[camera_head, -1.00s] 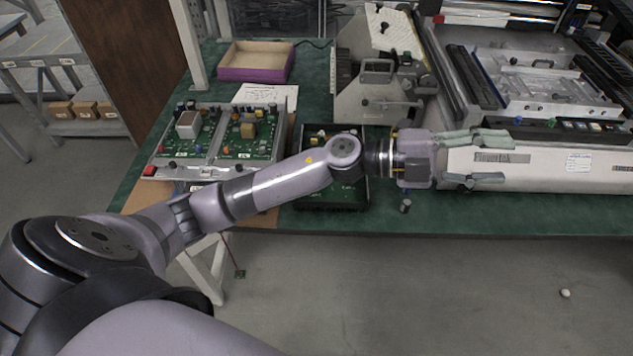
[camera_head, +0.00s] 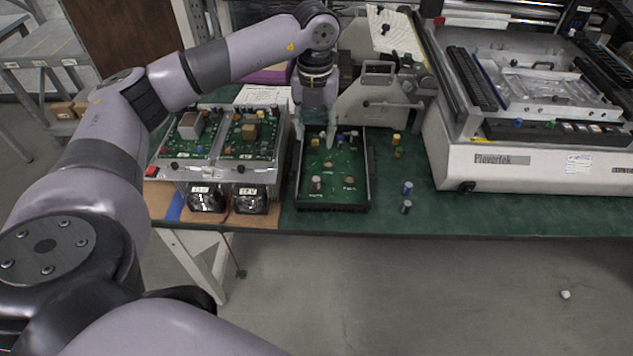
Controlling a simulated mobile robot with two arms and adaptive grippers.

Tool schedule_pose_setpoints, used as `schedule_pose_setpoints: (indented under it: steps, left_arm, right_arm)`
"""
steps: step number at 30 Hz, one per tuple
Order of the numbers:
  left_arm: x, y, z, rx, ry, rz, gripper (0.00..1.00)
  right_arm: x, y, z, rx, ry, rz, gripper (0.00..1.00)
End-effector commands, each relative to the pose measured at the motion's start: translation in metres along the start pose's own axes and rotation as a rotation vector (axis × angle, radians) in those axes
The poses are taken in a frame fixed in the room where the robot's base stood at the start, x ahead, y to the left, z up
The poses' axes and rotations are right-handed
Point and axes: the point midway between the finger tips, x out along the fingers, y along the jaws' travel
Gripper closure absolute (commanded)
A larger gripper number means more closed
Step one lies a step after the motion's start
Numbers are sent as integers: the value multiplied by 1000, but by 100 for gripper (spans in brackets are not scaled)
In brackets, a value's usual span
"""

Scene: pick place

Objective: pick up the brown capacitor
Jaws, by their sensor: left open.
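My left gripper (camera_head: 316,135) points down over the far part of a black open tray (camera_head: 335,208) with a green board inside; its two fingers are spread and nothing shows between them. In the tray, a brownish capacitor with a pale top (camera_head: 317,184) stands near the front left, nearer the front than the fingers. Small tan parts (camera_head: 349,182) lie to its right, and several small coloured parts stand behind. An orange-brown part (camera_head: 398,153) stands on the table right of the tray. I cannot tell for sure which is the brown capacitor. My right gripper is out of view.
A yellow part (camera_head: 397,139), a blue capacitor (camera_head: 408,187) and a grey one (camera_head: 406,207) stand on the green table right of the tray. A two-board unit (camera_head: 213,160) stands left; a large white machine (camera_head: 530,170) stands right. The table edge runs close in front.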

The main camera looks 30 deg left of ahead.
Motion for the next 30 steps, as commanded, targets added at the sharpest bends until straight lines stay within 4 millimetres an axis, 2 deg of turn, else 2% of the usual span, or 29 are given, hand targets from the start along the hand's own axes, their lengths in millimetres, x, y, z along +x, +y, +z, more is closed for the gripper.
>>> schedule_pose_setpoints:
  steps: [6, 12, 20, 25, 30]
  left_arm:
    - [48, 0, -2, 3, 6, 1, 56]
    - [84, -1, -1, 3, 4, -2, 56]
    - [103, -2, -2, 4, 4, -3, 56]
    - [127, -3, -3, 5, 5, -2, 56]
    - [147, -3, -2, 3, 3, -3, 56]
  right_arm:
    - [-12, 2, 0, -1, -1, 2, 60]
    - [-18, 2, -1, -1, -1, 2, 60]
    - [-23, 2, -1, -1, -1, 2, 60]
    - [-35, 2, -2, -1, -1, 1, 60]
    - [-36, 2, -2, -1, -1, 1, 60]
